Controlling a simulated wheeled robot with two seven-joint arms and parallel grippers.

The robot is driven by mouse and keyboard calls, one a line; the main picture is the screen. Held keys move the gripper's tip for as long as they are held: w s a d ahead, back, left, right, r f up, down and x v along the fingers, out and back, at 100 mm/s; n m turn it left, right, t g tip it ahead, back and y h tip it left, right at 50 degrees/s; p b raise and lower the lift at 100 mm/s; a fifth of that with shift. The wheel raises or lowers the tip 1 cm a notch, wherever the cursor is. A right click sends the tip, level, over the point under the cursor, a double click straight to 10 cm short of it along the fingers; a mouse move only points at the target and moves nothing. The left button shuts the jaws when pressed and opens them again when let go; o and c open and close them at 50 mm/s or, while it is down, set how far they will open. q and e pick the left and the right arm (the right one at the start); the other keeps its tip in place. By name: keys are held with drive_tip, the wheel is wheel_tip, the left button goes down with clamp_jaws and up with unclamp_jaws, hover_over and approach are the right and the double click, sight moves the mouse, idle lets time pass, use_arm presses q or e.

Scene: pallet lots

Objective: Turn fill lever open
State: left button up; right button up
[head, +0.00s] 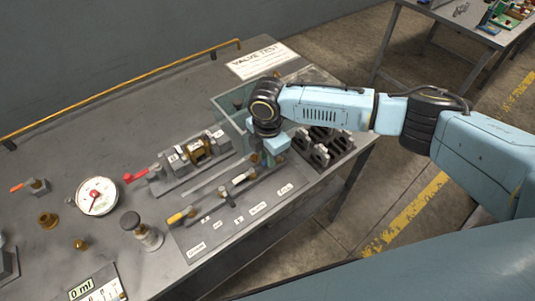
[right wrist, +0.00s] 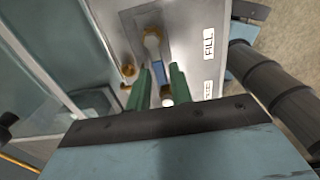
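The fill lever (right wrist: 158,72) shows in the right wrist view as a blue strip running from a metal and brass valve (right wrist: 153,40), beside a white label reading FILL (right wrist: 208,43). My right gripper (right wrist: 160,80) has its two green fingers apart, one on each side of the blue strip, with a visible gap. I cannot tell whether either finger touches it. In the head view my right gripper (head: 268,158) is low over the far right end of the valve panel (head: 230,236) and hides the fill lever there. My left gripper is not in view.
A clear-walled tank (head: 228,103) stands behind the gripper. A black rack (head: 322,148) is close on its right. A yellow-handled lever (head: 181,215), a red lever (head: 136,175) and a round gauge (head: 98,196) are to the left. A valve test sheet (head: 262,60) lies behind.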

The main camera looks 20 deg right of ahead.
clamp_jaws()
drive_tip(key=n+p, duration=0.2)
drive_tip(key=s+n+p, duration=0.1)
drive_tip(key=shift+d+r+n, duration=0.15)
drive_tip(key=shift+d+n, duration=0.1)
drive_tip(key=shift+n, duration=0.15)
drive_tip(key=n+p, duration=0.1)
drive_tip(key=n, duration=0.1)
drive_tip(key=s+d+n+p, duration=0.1)
drive_tip(key=n, duration=0.1)
drive_tip(key=shift+d, duration=0.1)
drive_tip(key=n, duration=0.1)
drive_tip(key=d+n, duration=0.1)
drive_tip(key=n, duration=0.3)
drive_tip(key=shift+s+d+p, duration=0.2)
drive_tip(key=shift+d+p, duration=0.05)
drive_tip(key=shift+p, duration=0.1)
drive_tip(key=shift+w+d+n, duration=0.1)
drive_tip(key=shift+d+n, duration=0.15)
drive_tip(key=shift+n, duration=0.6)
drive_tip(key=shift+d+n, duration=0.3)
drive_tip(key=shift+n, duration=0.6)
drive_tip(key=shift+w+d+n, duration=0.1)
drive_tip(key=shift+d+n, duration=0.15)
drive_tip(key=shift+n, duration=0.6)
